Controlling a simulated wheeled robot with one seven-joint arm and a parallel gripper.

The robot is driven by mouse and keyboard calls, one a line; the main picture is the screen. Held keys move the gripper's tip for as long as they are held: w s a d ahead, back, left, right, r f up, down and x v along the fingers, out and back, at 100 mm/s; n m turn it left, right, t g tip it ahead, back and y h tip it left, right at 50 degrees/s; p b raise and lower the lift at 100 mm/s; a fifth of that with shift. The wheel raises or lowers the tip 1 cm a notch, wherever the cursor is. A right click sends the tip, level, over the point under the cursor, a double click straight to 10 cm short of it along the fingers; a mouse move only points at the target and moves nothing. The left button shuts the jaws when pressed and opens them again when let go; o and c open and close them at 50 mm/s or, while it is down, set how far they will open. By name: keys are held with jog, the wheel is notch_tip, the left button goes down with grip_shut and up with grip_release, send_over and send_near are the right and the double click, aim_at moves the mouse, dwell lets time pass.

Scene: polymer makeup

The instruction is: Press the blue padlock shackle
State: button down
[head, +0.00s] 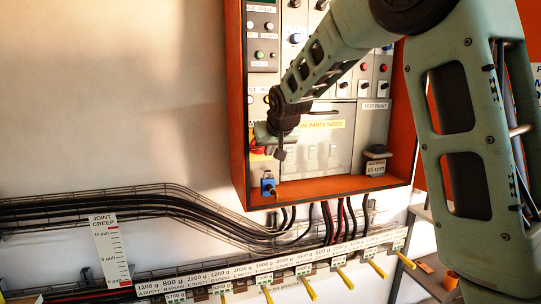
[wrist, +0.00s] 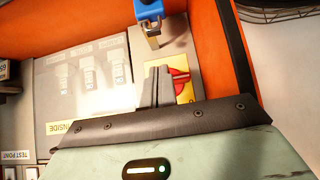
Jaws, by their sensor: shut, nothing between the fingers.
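The blue padlock (head: 268,187) is low at the left inside the orange cabinet in the head view. In the wrist view, the blue padlock body (wrist: 148,9) is at the top edge and partly cut off, with its metal shackle (wrist: 152,32) on the side facing my fingers. My gripper (head: 281,155) is just above the padlock in the head view. In the wrist view its fingers (wrist: 157,72) are shut and empty, pointing toward the shackle. A gap shows between fingertips and shackle there. Touching is not visible.
A red switch handle on a yellow plate (wrist: 182,84) is close beside my fingers. The orange cabinet wall (wrist: 222,50) stands near on that side. A grey panel (head: 325,145) with a yellow label is to the right of my gripper. Black cables (head: 150,203) run below the cabinet.

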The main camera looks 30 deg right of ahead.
jog(key=b+v, duration=0.2)
jog(key=v, duration=0.7)
jog(key=shift+f, duration=0.15)
